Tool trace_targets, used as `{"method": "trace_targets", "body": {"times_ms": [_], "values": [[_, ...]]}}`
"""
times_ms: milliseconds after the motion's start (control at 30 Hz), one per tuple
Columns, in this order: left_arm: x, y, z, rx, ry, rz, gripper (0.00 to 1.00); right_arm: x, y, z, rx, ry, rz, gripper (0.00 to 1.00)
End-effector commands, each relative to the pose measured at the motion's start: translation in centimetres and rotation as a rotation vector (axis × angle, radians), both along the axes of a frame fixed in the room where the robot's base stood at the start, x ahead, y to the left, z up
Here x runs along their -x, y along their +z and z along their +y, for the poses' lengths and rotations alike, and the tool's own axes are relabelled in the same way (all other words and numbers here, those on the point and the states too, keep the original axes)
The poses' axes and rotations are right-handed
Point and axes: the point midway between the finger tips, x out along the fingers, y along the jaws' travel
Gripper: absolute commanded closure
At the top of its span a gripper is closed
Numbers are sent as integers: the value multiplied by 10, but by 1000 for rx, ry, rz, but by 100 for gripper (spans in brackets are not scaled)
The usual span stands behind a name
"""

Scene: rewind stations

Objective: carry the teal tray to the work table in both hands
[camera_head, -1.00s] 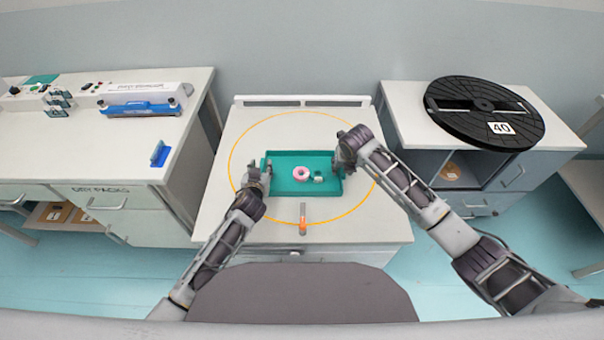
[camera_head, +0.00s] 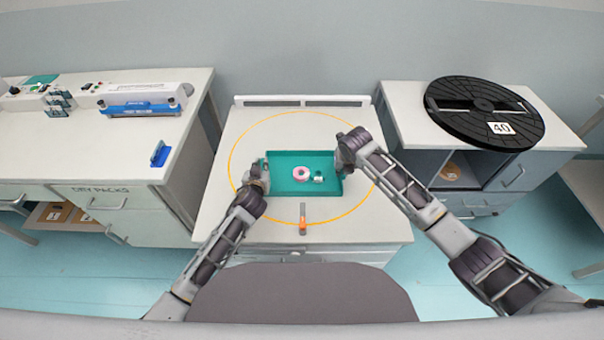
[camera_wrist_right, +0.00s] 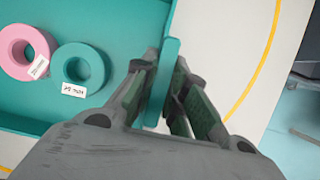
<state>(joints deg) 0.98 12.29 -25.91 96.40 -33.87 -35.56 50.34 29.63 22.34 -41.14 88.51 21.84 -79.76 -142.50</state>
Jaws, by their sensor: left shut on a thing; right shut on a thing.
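The teal tray (camera_head: 290,188) is at the middle table, inside the orange ring. My left gripper (camera_head: 262,172) is shut on the tray's left wall. My right gripper (camera_head: 342,166) is shut on its right wall. In the right wrist view the tray wall (camera_wrist_right: 169,70) stands between the fingers (camera_wrist_right: 158,105), and the pink roll (camera_wrist_right: 25,52) and teal roll (camera_wrist_right: 78,68) lie on the tray floor. I cannot tell whether the tray touches the tabletop.
The left counter (camera_head: 130,150) carries a blue-and-white sealer (camera_head: 145,100) and a small blue holder (camera_head: 159,155). A large black reel (camera_head: 485,112) lies on the right cabinet.

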Motion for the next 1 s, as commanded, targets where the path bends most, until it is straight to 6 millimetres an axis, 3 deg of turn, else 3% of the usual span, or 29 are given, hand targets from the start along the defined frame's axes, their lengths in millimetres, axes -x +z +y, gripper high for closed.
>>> {"method": "trace_targets", "body": {"times_ms": [467,1000], "values": [[0,3,0,-1,0,-1,100,0,3,0,1,1,-1,100],[0,22,1,-1,1,-1,100,0,22,-1,1,1,-1,100]]}}
